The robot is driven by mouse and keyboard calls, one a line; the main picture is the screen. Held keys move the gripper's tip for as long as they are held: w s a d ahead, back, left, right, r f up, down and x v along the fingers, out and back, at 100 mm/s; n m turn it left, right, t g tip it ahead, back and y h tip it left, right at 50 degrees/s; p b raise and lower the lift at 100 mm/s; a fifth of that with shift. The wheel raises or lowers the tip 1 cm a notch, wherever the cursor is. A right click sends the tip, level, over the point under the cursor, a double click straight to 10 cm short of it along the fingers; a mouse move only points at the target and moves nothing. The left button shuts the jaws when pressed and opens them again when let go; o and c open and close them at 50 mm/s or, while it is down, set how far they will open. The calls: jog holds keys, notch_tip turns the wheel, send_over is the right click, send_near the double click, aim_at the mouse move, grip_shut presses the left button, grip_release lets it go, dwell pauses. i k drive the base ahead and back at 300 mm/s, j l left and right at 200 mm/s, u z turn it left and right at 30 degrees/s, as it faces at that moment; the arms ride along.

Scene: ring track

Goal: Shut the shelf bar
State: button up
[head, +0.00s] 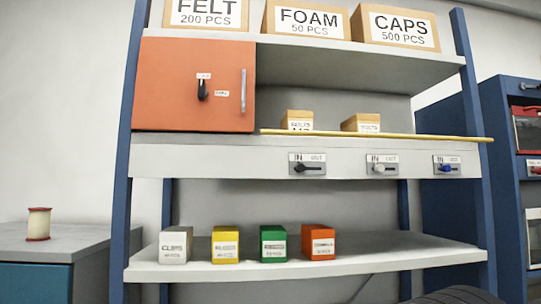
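The yellow shelf bar (400,136) runs lengthwise along the front edge of the middle shelf, low across the open bay. Its right end reaches past the right blue post; its left end is near the orange door. Below it, the shelf front carries three small levers on plates marked IN and OUT: a black lever (309,168), a white lever (384,169) and a blue lever (447,168). The black and white handles point right; the blue one is too small to read surely. My gripper is not in view.
An orange door (190,84) with a black knob and silver handle appears closed. Two small boxes (298,121) stand behind the bar. Several small boxes (227,246) stand on the lower shelf (390,256). A spool (38,224) sits on the left counter; a blue cabinet (450,185) is right.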

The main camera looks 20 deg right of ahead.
aim_at(289, 133)
jog(key=k+z, duration=0.1)
jog(key=z, duration=0.65)
jog(key=i+j+z, duration=0.15)
jog(key=j, duration=0.2)
jog(key=j+z, duration=0.1)
jog(key=j, duration=0.25)
jog(key=i+j+z, duration=0.15)
jog(key=j, duration=0.2)
